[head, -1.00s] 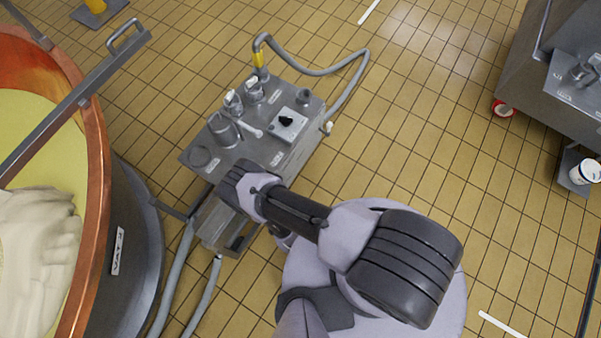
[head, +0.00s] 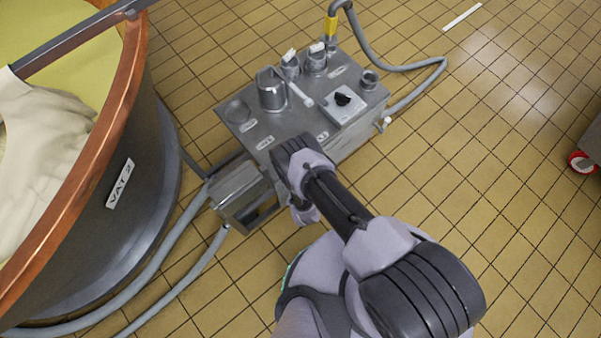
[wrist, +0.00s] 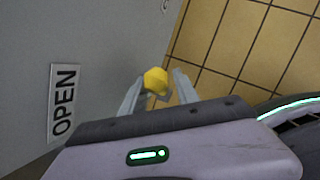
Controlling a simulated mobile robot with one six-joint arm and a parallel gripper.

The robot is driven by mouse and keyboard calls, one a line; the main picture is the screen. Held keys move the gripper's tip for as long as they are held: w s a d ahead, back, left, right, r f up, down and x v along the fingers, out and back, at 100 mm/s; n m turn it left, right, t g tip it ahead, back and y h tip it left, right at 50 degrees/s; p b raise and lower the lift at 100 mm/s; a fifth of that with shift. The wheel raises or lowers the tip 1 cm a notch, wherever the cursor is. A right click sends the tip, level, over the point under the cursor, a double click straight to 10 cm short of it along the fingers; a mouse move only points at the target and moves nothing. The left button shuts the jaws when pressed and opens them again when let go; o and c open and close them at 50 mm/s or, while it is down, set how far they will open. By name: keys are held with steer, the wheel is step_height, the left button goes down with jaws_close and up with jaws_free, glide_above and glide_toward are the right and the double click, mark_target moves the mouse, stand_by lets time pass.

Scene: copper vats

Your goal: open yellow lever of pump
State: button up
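The pump (head: 262,139) is a grey metal box with valves and a black-knobbed switch on top, beside the vat in the head view. In the wrist view a yellow knob-like piece (wrist: 155,79), which looks like the end of the lever, shows at the pump's edge. My gripper (wrist: 158,76) has its two pale fingers apart, with the yellow piece showing between their tips. I cannot tell whether they touch it. An OPEN label (wrist: 63,102) is on the grey panel to the left. In the head view my arm hides the yellow lever and the fingers.
A copper-rimmed vat (head: 127,90) labelled VAT 2 stands at the left. Grey hoses (head: 180,275) run along the floor beside it, and another hose (head: 392,66) loops from the pump's back. The tiled floor (head: 480,170) at the right is mostly clear.

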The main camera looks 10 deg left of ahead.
jaws_close()
